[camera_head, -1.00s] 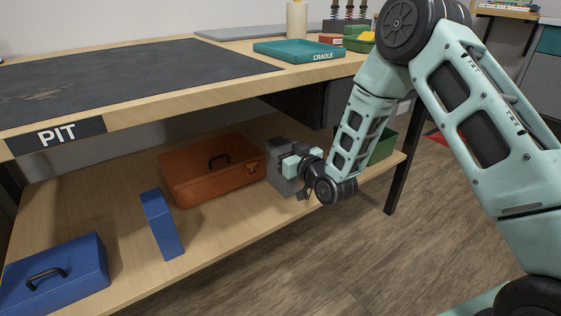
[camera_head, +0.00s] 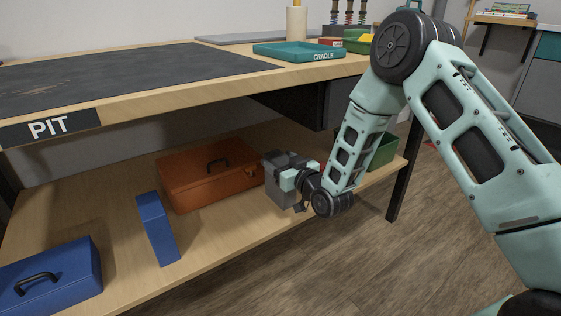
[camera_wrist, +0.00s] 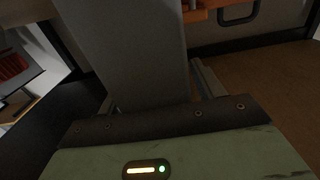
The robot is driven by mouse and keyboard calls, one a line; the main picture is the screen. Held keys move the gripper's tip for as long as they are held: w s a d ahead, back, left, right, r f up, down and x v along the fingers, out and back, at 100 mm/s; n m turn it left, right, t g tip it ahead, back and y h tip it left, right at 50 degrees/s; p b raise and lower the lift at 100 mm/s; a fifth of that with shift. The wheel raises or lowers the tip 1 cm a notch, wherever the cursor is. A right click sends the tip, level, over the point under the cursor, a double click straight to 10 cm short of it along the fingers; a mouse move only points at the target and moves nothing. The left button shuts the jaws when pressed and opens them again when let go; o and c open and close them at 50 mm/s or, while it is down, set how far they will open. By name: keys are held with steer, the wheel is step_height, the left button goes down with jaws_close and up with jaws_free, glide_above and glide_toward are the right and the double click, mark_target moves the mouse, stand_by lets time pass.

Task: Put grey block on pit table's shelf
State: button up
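The grey block (camera_head: 279,190) is upright at the pit table's lower shelf (camera_head: 110,205), just right of the orange toolbox. My gripper (camera_head: 290,180) reaches in from the right and is shut on the block. In the wrist view, the grey block (camera_wrist: 130,50) fills the space between my fingers (camera_wrist: 155,100). Its base is close to the shelf surface; I cannot tell whether it touches. The pit table's dark top mat (camera_head: 120,80) and PIT label (camera_head: 48,128) are above.
On the shelf are the orange toolbox (camera_head: 190,185), a blue block (camera_head: 160,235), a blue toolbox (camera_head: 60,285) and a green bin (camera_head: 384,152) behind my arm. The tabletop is close above. Bare shelf shows between the blue block and the grey block.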

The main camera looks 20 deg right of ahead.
steer(key=shift+r, duration=0.2)
steer(key=p+v, duration=0.5)
steer(key=v, duration=0.7)
steer(key=s+a+r+n+g, duration=0.35)
steer(key=s+a+g, duration=0.45)
steer(key=a, duration=0.4)
steer(key=s+d+r+g+h, duration=0.1)
steer(key=s+r+g, duration=0.3)
steer(key=s, duration=0.7)
steer(key=s+d+r+g+h, duration=0.1)
steer(key=s+r+g+h, duration=0.3)
steer(key=s, duration=0.8)
steer(key=shift+s+g, duration=0.25)
steer(key=shift+g, duration=0.35)
steer(key=shift+d+r+n, duration=0.1)
steer(key=shift+d+n, duration=0.05)
steer(key=shift+n, duration=0.1)
